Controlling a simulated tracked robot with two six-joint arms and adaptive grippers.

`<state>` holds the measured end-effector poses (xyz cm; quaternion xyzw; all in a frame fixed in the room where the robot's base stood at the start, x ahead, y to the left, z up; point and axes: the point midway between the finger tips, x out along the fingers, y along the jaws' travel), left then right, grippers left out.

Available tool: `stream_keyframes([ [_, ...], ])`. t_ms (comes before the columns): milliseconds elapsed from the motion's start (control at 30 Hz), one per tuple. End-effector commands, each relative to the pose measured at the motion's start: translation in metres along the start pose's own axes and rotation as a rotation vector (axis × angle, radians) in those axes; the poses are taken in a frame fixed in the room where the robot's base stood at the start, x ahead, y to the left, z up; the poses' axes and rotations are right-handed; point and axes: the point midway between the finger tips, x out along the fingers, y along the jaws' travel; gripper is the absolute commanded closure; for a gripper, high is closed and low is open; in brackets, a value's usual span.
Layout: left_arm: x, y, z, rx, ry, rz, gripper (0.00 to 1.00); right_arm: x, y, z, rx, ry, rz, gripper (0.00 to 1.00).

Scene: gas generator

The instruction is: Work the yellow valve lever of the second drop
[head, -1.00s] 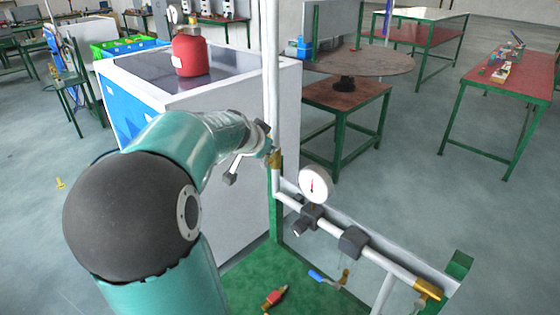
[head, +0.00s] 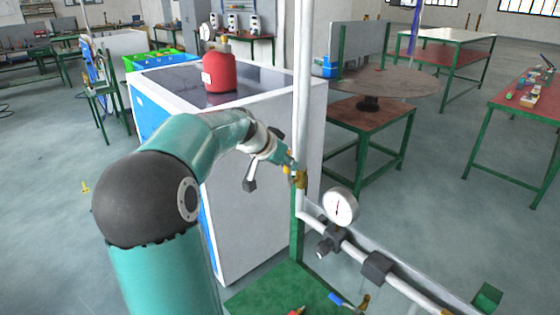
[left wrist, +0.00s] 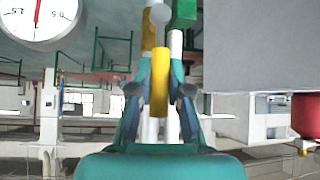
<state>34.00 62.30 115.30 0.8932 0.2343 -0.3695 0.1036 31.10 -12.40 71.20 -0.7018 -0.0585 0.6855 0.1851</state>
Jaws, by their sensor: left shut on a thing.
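My left gripper (head: 291,169) is at the upright white pipe (head: 303,90), by a brass-coloured fitting (head: 300,179). In the left wrist view my left gripper (left wrist: 160,92) has its fingers on both sides of a yellow lever (left wrist: 160,72) and is shut on it. The lever lies in front of the white pipe, which runs behind it. In the head view the gripper mostly hides the lever. My right gripper is not in view.
A pressure gauge (head: 340,207) sits on the sloping pipe just right of the gripper. A blue-handled valve (head: 345,301) is lower down. A white cabinet (head: 255,215) with a red gas cylinder (head: 219,72) on top stands close behind the arm. Open floor lies to the left.

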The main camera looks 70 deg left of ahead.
Motion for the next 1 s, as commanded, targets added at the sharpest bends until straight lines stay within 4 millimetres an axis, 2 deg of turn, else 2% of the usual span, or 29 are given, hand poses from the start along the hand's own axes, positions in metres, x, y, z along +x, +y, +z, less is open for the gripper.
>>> stream_keyframes([
  [33, 0.003, 0.000, 0.006, -0.002, -0.015, 0.003, 1.00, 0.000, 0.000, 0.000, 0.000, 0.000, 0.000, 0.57],
  [200, 0.003, 0.000, 0.006, -0.002, -0.016, 0.003, 1.00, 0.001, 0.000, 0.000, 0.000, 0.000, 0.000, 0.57],
  [233, 0.003, 0.000, 0.006, -0.002, -0.016, 0.003, 0.80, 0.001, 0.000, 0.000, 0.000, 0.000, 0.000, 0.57],
  [367, 0.003, 0.000, 0.005, -0.002, -0.013, 0.003, 0.58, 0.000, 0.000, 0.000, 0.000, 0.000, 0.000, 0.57],
  [400, 0.002, 0.000, 0.004, -0.001, -0.011, 0.002, 0.57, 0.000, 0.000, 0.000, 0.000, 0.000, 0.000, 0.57],
  [767, -0.003, 0.000, 0.001, 0.000, -0.003, 0.000, 0.57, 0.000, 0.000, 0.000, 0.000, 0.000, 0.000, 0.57],
  [867, -0.013, 0.000, 0.001, -0.001, -0.002, -0.002, 0.57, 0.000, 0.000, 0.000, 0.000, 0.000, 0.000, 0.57],
  [1000, -0.036, -0.001, 0.001, 0.000, -0.001, -0.003, 0.57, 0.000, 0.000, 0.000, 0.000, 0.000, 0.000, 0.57],
])
